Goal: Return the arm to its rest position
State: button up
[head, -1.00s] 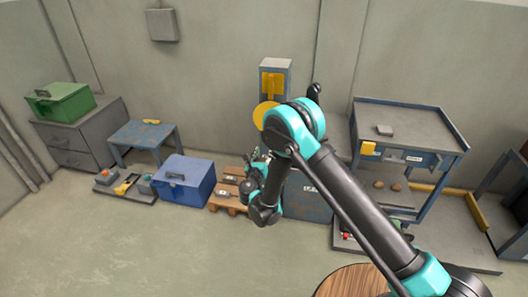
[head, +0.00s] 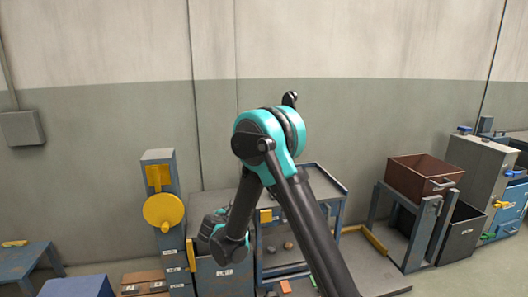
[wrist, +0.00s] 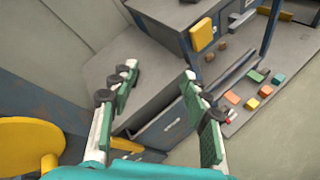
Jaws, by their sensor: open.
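My arm (head: 265,140) rises from the bottom of the head view, bends at a teal elbow, and its forearm hangs down in front of the cabinet and blue table. My gripper (wrist: 158,105) shows in the wrist view with its two green-padded fingers wide apart and nothing between them. In the head view, my wrist end is low in the middle left, and the fingers are hard to make out there.
A grey cabinet (wrist: 130,72) lies beyond the fingers. The blue table (head: 335,178) stands behind my arm. A yellow disc (head: 163,211) sits on a post at left. A brown bin (head: 423,172) is at right. Several small coloured blocks (wrist: 252,104) lie on a low shelf.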

jog(key=s+d+r+m+g, duration=0.1)
jog(key=s+d+m+g, duration=0.1)
jog(key=s+d+m, duration=0.45)
jog(key=s+d+r+m+g+h, duration=0.1)
jog(key=d+m+g, duration=0.15)
jog(key=d, duration=0.75)
jog(key=s+d+r+m+g, duration=0.1)
jog(key=s+d+m, duration=0.35)
jog(key=d, duration=0.45)
jog(key=s+d+f+m+g+y, duration=0.1)
jog(key=s+d+m, duration=0.2)
jog(key=s+m, duration=0.3)
jog(key=s+d+f+m+g+y, duration=0.2)
jog(key=s+m, duration=0.5)
jog(key=s, duration=0.7)
jog(key=shift+d, duration=0.7)
